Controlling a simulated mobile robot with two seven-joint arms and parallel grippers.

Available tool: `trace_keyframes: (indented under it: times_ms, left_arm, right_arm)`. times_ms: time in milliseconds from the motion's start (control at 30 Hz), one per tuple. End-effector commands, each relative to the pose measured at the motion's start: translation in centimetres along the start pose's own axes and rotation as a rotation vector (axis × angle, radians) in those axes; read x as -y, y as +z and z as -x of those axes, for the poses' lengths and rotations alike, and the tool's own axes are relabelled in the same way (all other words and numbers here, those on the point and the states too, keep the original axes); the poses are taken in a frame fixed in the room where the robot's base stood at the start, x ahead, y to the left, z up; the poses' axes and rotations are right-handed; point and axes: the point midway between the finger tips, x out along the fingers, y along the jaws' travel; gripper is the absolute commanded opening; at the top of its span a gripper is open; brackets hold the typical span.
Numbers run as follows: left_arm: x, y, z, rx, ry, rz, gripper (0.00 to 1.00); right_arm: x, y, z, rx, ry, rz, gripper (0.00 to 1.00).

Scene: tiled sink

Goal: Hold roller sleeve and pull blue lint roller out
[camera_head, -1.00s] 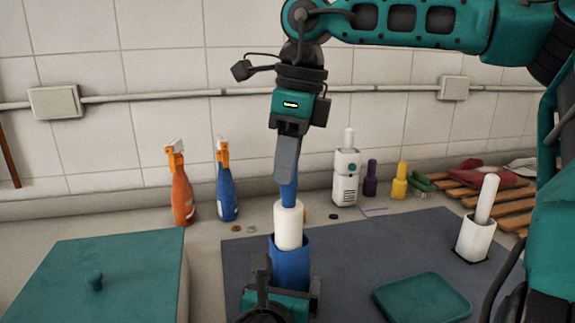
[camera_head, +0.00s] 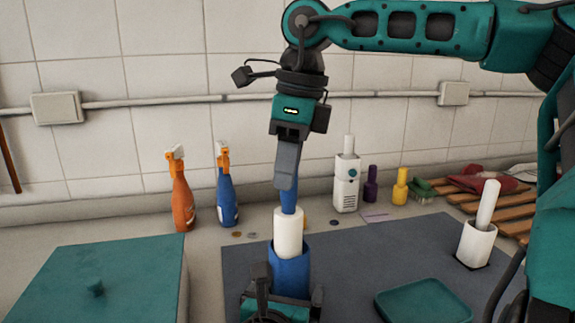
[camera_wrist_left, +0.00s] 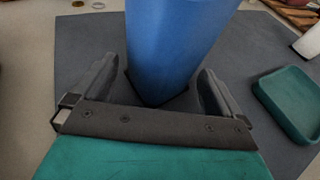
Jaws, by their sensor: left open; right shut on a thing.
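The blue lint roller has a blue handle (camera_head: 289,199) and a white roller part (camera_head: 288,232). It stands upright, with its lower end hidden inside the blue roller sleeve (camera_head: 290,270). My right gripper (camera_head: 287,180) comes down from above and is shut on the handle. My left gripper (camera_head: 280,303) is low at the sleeve, its fingers partly hidden in the head view. In the left wrist view the sleeve (camera_wrist_left: 172,45) stands between the open fingers of my left gripper (camera_wrist_left: 157,88), with gaps visible beside it.
A teal lidded box (camera_head: 105,270) is at left. Orange (camera_head: 182,198) and blue (camera_head: 227,195) spray bottles stand behind. A teal tray (camera_head: 425,300) lies on the dark mat (camera_head: 350,255). A white brush holder (camera_head: 474,243) stands at right.

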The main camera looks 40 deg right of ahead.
Motion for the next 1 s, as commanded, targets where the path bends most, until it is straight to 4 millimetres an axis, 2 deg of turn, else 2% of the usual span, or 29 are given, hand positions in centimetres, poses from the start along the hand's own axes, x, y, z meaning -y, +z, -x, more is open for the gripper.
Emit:
trace_keyframes:
  times_ms: [167, 700, 1000]
  left_arm:
    - [0.0, 0.0, 1.8, 0.001, -0.001, -0.001, 1.00]
    - [-0.1, -0.1, 10.1, -0.001, 0.001, -0.001, 1.00]
    - [-0.1, 0.2, 11.8, -0.002, 0.002, 0.000, 1.00]
  right_arm:
    - [0.0, 0.0, 0.0, 0.000, 0.000, 0.000, 0.00]
    - [0.0, 0.0, 0.0, 0.000, 0.000, 0.000, 0.00]
    - [0.0, 0.1, 0.3, 0.000, -0.001, 0.000, 0.00]
